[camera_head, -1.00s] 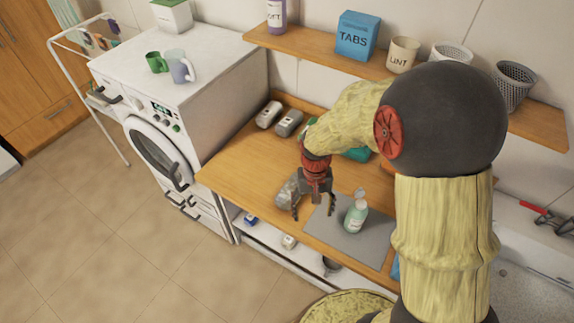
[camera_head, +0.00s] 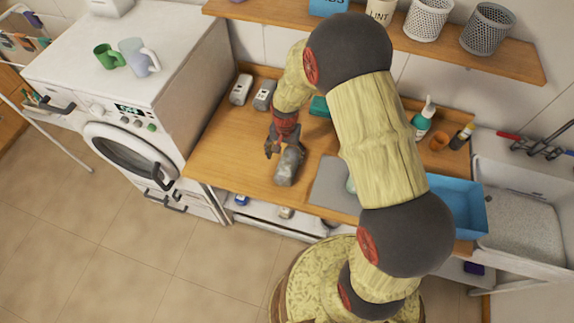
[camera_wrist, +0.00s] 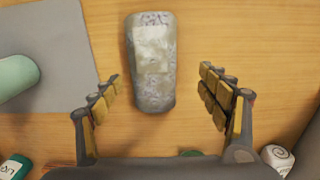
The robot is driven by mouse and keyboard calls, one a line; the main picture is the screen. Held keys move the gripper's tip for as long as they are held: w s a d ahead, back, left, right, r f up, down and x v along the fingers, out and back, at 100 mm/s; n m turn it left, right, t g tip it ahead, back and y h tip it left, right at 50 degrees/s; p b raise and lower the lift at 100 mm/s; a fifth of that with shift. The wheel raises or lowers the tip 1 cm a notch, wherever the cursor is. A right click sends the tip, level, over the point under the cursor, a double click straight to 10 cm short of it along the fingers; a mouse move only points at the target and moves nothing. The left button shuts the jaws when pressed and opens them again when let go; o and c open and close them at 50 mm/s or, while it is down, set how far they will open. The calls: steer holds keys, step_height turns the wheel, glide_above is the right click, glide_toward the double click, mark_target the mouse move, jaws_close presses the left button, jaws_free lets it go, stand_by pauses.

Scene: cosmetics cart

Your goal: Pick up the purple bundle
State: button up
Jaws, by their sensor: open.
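No bundle that looks clearly purple shows. A grey, mottled, block-like bundle (camera_head: 286,167) lies on the wooden worktop, left of the grey mat. It also shows in the wrist view (camera_wrist: 151,60), long and upright in the picture. My gripper (camera_head: 284,150) is over its far end in the head view. In the wrist view my gripper (camera_wrist: 162,83) is open, with a finger on each side of the bundle's near end and gaps on both sides. A small dark purple thing (camera_head: 473,268) shows low at the right, under the worktop.
The grey mat (camera_head: 328,184) holds a pale green bottle (camera_wrist: 17,76), mostly hidden by my arm in the head view. Two grey items (camera_head: 264,95) lie at the back left. A blue bin (camera_head: 468,207) stands right. The wooden shelf (camera_head: 270,18) hangs above.

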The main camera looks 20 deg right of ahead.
mark_target(288, 162)
steer(key=f, duration=0.3)
steer(key=s+f, duration=0.1)
steer(key=f, duration=0.1)
steer(key=shift+d+f, duration=0.1)
steer(key=shift+d, duration=0.2)
steer(key=shift+w+f, duration=0.1)
steer(key=shift+f, duration=0.35)
steer(key=shift+c, duration=1)
steer(key=c, duration=1.4)
steer(key=shift+o, duration=0.2)
